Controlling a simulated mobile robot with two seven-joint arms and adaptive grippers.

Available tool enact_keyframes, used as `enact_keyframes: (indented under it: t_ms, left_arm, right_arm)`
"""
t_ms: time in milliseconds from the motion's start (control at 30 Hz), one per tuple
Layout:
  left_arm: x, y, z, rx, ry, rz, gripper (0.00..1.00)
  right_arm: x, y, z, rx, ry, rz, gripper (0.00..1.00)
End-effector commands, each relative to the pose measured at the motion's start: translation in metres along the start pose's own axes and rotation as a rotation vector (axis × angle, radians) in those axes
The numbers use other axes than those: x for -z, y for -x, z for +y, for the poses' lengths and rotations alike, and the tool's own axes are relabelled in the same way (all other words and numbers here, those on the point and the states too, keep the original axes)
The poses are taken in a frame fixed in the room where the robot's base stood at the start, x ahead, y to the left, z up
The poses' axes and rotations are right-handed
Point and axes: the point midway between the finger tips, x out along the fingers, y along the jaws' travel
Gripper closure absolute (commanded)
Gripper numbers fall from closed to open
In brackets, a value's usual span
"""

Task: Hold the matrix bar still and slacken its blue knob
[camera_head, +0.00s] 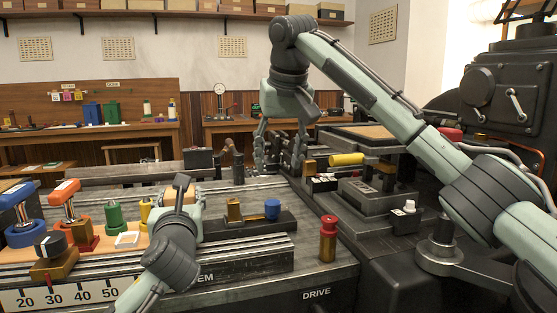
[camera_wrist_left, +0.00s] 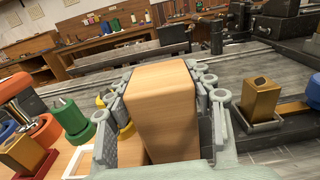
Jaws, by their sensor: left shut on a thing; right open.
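The matrix bar looks to be the long dark bar (camera_head: 222,228) on the machine bed, with a brass block (camera_head: 234,210) and a blue knob (camera_head: 272,209) at its right end. My left gripper (camera_wrist_left: 165,82) is shut on a wooden block (camera_wrist_left: 162,100) at the bar's left end. Whether the block joins the bar is hidden.
Orange, green and yellow knobbed pieces (camera_head: 114,216) stand left of my left gripper. A red and brass post (camera_head: 328,238) stands at the front right of the bar. A yellow cylinder (camera_head: 346,159) lies right of my right gripper. The bed around the blue knob is mostly free.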

Motion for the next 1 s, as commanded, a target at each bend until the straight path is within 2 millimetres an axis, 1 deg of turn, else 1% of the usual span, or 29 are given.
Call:
enact_keyframes:
  t_ms: [67,100,267,300,567,667,767,1000]
  left_arm:
    - [0.0,0.0,0.0,0.0,0.0,0.001,0.99]
    - [0.0,0.0,0.0,0.0,0.0,0.001,0.45]
    - [0.0,0.0,0.0,0.0,0.0,0.001,0.25]
    - [0.0,0.0,0.0,0.0,0.0,0.001,0.23]
    - [0.0,0.0,0.0,0.0,0.0,0.0,0.23]
    - [0.0,0.005,0.0,0.001,-0.001,0.0,0.23]
    - [0.001,0.018,-0.001,0.002,-0.001,0.0,0.23]
    - [0.001,0.069,-0.001,0.004,0.0,0.0,0.23]
  right_arm:
    - [0.0,0.0,0.0,0.0,0.0,0.0,0.47]
    - [0.0,0.0,0.0,0.0,0.0,0.0,0.47]
    - [0.0,0.0,0.0,0.0,0.0,0.0,0.47]
    - [0.0,0.0,0.0,0.0,0.0,0.0,0.47]
    - [0.0,0.0,0.0,0.0,0.0,0.0,0.47]
    - [0.0,0.0,0.0,0.0,-0.001,0.0,0.47]
    - [0.0,0.0,0.0,0.0,0.0,0.0,0.47]
    - [0.0,0.0,0.0,0.0,0.0,0.0,0.47]
